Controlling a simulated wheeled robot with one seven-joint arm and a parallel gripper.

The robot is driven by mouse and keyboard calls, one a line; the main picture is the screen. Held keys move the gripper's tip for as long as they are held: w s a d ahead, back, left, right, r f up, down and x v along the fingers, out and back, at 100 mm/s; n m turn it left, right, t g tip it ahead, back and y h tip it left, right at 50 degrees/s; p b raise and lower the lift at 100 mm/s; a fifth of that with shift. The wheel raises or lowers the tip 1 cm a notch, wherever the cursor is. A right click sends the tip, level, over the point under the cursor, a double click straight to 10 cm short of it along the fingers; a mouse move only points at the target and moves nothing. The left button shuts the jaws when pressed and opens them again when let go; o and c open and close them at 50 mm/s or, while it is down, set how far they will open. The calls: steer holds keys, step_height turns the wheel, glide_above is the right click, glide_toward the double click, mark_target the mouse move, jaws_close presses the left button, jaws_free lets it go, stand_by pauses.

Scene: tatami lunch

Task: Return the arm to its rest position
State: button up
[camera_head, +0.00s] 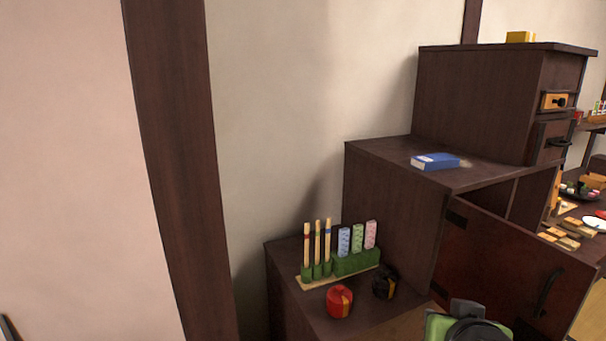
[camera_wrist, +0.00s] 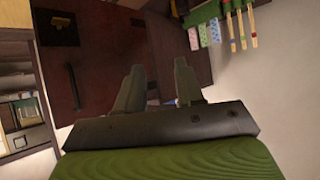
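My gripper (camera_wrist: 160,78) shows in the wrist view with its two dark fingers apart and nothing held between them. Beyond the fingers are the dark red cabinet door and the side of the stepped chest. In the head view, part of my green and black arm (camera_head: 465,322) shows at the bottom edge, in front of the chest. The fingertips cannot be made out there. The rest of my arm is out of view.
The stepped wooden chest (camera_head: 395,150) stands against the wall with an open door (camera_head: 500,270). On its low step are a green rack (camera_head: 355,262) of sticks and patterned blocks, a red round container (camera_head: 339,300) and a black one (camera_head: 385,283). A blue box (camera_head: 435,162) lies higher.

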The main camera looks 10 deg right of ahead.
steer(key=s+a+f+n+g+y, duration=0.45)
steer(key=s+a+f, duration=0.25)
steer(key=s+a, duration=0.45)
step_height(320, 180, up, 14)
steer(key=s+p, duration=0.1)
steer(key=p, duration=1.2)
steer(key=shift+d+f, duration=0.25)
steer(key=shift+d, duration=0.1)
